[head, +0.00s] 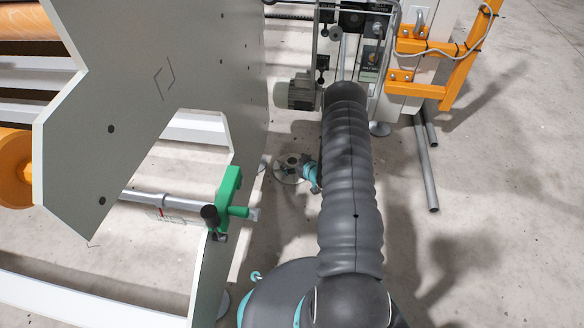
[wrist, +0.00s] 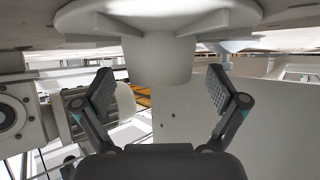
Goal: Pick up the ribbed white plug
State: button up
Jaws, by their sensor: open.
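The ribbed white plug (wrist: 157,60) fills the top middle of the wrist view. It has a wide round flange with ribs under it and a short smooth round body that points down in the picture. My gripper (wrist: 160,88) is open and empty, with one finger on each side of the plug's body and a visible gap on both sides. The plug's far side is hidden.
A large grey side plate (head: 185,95) stands to the left in the head view. A green bracket (head: 232,195) on a grey bar sticks out from it. An orange frame (head: 455,75) with grey tube legs stands at the upper right. Concrete floor on the right is clear.

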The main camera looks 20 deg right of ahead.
jog(key=c, duration=1.3)
jog(key=shift+r, duration=0.1)
